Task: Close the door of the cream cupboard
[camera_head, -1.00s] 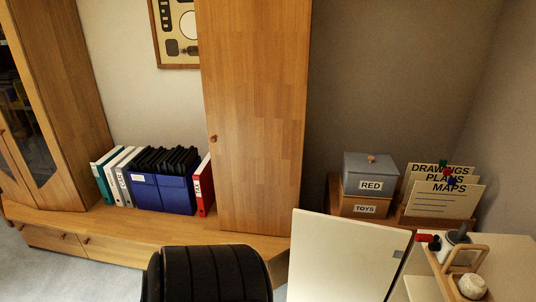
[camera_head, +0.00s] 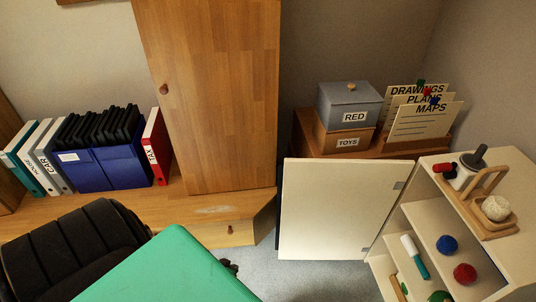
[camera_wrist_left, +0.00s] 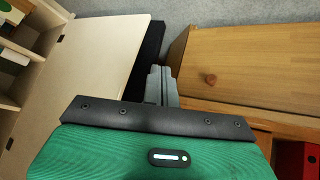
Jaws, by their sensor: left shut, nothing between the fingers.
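The cream cupboard (camera_head: 437,165) stands at the lower right in the head view. Its cream door (camera_head: 340,212) stands wide open to the left, with the shelves exposed. In the left wrist view, the door (camera_wrist_left: 88,65) is at left and the shelves are beyond it. My left gripper (camera_wrist_left: 158,72) has its grey fingers shut and empty, close to the dark outer edge of the door. Whether they touch it I cannot tell. My right gripper is not in view.
A tall wooden cabinet (camera_head: 215,95) and low wooden unit (camera_head: 215,212) stand left of the door. A black ribbed chair (camera_head: 65,245) is at lower left. Balls (camera_head: 465,273) sit on the cupboard shelves; a wooden caddy (camera_head: 485,215) is on top. Grey floor shows below the door.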

